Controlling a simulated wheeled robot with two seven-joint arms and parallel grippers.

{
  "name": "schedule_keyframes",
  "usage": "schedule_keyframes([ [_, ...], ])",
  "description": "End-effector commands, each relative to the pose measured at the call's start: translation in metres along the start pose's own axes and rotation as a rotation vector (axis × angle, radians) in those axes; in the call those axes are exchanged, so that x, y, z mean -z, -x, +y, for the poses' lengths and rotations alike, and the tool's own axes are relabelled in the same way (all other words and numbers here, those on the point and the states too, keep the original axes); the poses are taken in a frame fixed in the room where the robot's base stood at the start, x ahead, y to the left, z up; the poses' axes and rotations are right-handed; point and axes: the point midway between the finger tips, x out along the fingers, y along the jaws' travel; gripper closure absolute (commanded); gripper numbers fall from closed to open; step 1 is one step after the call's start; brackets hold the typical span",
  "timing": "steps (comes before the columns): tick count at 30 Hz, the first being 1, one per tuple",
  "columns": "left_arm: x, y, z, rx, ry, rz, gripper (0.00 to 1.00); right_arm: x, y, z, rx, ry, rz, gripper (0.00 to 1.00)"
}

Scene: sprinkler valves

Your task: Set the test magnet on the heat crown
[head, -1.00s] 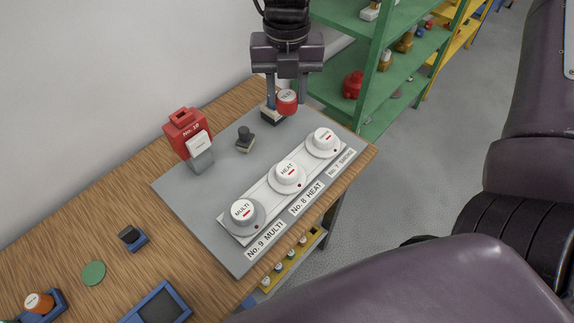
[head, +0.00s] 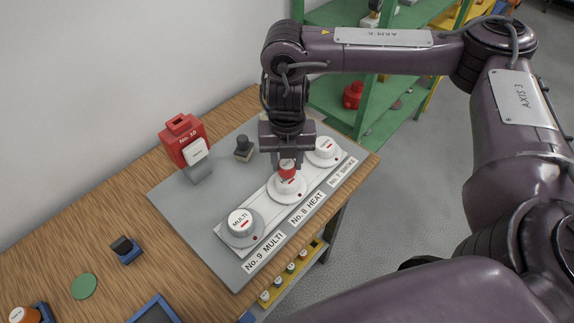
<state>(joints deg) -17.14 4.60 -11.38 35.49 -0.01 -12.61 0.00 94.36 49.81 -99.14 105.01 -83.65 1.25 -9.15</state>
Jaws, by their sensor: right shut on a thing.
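The red test magnet (head: 287,170) is a small red piece, seen under my right gripper. The heat crown (head: 288,191) is a white round dome on a wide base, in the middle of the strip of three, behind the "No. 8 HEAT" label. My right gripper (head: 288,165) points down over the crown and is shut on the magnet. The magnet overlaps the crown's top in the picture; I cannot tell whether they touch. The gripper and magnet hide part of the crown's lettering. My left gripper is not in view.
The MULTI crown (head: 241,222) stands on the left and the SMOKE crown (head: 325,148) close on the right. A red "No. 10" call point (head: 184,140) and a dark knob on a block (head: 243,148) stand behind. The grey board (head: 215,200) has bare room at left.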

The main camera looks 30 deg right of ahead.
Motion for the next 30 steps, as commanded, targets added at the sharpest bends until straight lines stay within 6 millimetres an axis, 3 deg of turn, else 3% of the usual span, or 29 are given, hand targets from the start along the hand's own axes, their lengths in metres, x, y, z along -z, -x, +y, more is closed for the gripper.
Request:
schedule_keyframes([
  [4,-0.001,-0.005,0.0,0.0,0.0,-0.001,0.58,0.0,-0.017,0.0,0.0,-0.001,0.002,0.87],
  [16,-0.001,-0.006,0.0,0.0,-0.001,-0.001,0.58,0.0,-0.022,0.0,0.0,-0.001,0.001,0.87],
  [17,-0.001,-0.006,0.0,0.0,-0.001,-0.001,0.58,0.0,-0.021,0.0,0.0,-0.001,0.0,0.61],
  [21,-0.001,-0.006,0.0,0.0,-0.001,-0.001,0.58,0.0,-0.021,0.0,0.0,-0.001,0.0,0.43],
  [30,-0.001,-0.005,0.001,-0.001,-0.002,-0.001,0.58,0.0,-0.019,0.0,0.0,0.0,0.0,0.42],
])
